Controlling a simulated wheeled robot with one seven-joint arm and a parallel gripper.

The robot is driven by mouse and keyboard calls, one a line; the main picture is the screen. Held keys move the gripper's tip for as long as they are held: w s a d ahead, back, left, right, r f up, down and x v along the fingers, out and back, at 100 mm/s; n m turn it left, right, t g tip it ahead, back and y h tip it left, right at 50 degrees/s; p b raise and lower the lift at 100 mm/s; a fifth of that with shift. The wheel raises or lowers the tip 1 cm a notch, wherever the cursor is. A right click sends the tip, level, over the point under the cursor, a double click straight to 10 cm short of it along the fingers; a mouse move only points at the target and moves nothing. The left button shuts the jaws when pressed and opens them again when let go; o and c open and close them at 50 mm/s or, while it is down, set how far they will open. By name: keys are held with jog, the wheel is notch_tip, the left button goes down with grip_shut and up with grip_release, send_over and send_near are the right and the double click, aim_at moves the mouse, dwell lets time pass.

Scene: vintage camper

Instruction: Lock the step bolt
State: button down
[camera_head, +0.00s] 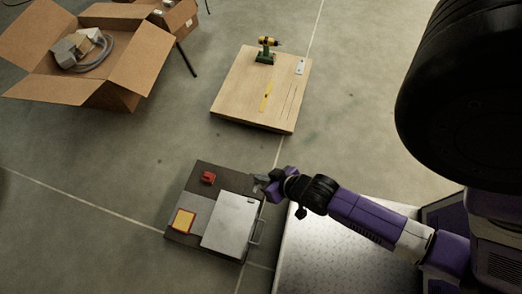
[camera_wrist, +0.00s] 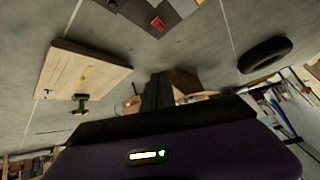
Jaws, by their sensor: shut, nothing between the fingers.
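A low dark board (camera_head: 183,218) on the floor carries a pale metal plate (camera_head: 230,225) with a bar handle (camera_head: 258,231) on its right side, a red part (camera_head: 208,177) and a yellow square (camera_head: 184,221). I cannot pick out a step bolt for certain. My gripper (camera_head: 262,183) is above the board's upper right edge, apart from the red part, and looks shut and empty. In the wrist view its dark fingers (camera_wrist: 158,90) are together, and the red part (camera_wrist: 157,23) shows at the top on the board.
A wooden board (camera_head: 240,85) with a drill (camera_head: 267,50) lies beyond. An open cardboard box (camera_head: 120,60) with a hose is at the upper left. A tread-plate surface (camera_head: 330,250) is below my arm. A tyre (camera_wrist: 265,55) shows in the wrist view.

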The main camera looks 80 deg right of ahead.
jog(key=w+d+f+m+g+y+b, duration=0.1)
jog(key=d+f+m+g+b, duration=0.4)
jog(key=f, duration=0.7)
jog(key=w+d+f+m+g+y+b, duration=0.1)
jog(key=d+f+m+b, duration=0.25)
jog(key=d+f, duration=0.6)
jog(key=d+f+m+g+y+b, duration=0.1)
jog(key=d+f+m+y+b, duration=0.4)
jog(key=d+b, duration=0.3)
jog(key=shift+y, duration=0.3)
jog(key=shift+s+d+f+m, duration=0.1)
jog(key=shift+m, duration=0.15)
jog(key=shift+f, duration=0.1)
jog(key=b, duration=0.6)
send_near(256, 185)
jog(key=shift+s+d+f, duration=0.1)
jog(key=shift+d+f, duration=0.15)
jog(key=shift+f, duration=0.45)
jog(key=shift+d+f, duration=0.2)
jog(key=shift+f, duration=0.45)
jog(key=shift+s+d+f, duration=0.1)
jog(key=shift+d+f, duration=0.15)
jog(key=shift+f, duration=0.45)
